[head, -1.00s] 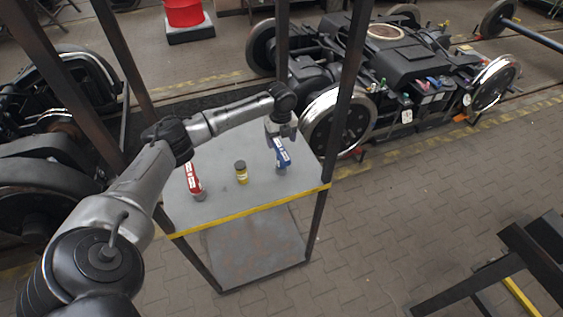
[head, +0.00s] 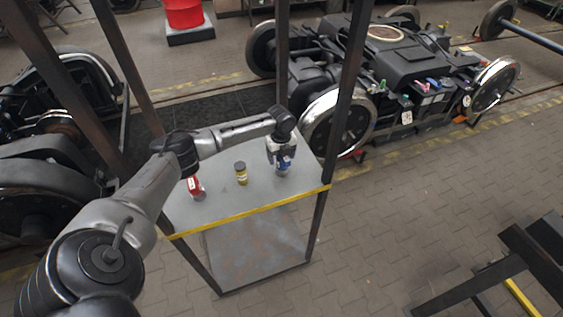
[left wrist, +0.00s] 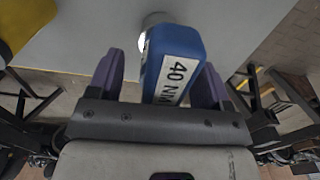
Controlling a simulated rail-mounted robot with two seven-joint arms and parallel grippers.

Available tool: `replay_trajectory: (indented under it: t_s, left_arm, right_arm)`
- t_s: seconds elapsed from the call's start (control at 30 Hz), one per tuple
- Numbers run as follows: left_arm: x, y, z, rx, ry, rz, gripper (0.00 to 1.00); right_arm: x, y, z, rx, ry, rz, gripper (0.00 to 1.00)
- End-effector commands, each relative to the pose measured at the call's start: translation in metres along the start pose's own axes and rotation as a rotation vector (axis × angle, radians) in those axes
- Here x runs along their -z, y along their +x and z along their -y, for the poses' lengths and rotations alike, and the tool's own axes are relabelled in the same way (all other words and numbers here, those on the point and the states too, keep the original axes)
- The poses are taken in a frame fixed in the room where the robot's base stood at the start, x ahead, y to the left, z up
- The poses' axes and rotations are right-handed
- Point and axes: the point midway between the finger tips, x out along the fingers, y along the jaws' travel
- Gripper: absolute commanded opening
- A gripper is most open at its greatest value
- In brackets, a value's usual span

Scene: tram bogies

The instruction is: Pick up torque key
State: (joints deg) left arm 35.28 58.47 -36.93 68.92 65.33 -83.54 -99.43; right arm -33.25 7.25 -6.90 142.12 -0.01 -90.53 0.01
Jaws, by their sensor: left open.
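A blue torque key (head: 284,161) with a white label stands upright at the right side of the grey table top. In the left wrist view the torque key (left wrist: 174,62) shows a label that reads 40 NM. My left gripper (head: 282,157) is above the table at the torque key. In the left wrist view the purple fingers of my left gripper (left wrist: 160,78) are open, one on each side of the blue body. The gripper hides part of the key in the head view. My right gripper is not in view.
The table (head: 220,199) has a yellow front edge and dark upright posts. A yellow container (head: 241,173) stands mid-table and a red tool with a white label (head: 195,187) stands at the left, partly behind my arm. A tram bogie (head: 400,70) stands behind to the right.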

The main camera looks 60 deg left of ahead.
Motion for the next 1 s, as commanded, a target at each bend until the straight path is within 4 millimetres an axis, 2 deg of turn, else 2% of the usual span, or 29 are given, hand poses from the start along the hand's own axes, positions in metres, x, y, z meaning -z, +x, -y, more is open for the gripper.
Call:
replay_trajectory:
  t_s: [0.13,0.8,1.0]
  left_arm:
    - [-0.0001,-0.0006,0.0,0.0,0.0,0.0,0.7]
    - [-0.0002,-0.0012,0.0001,0.001,-0.001,0.0,0.06]
    - [-0.0005,-0.0023,0.0004,0.002,-0.001,0.0,0.05]
  right_arm:
    - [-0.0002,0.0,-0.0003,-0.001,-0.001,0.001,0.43]
    - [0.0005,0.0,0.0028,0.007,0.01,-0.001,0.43]
    - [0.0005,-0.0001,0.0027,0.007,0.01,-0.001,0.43]
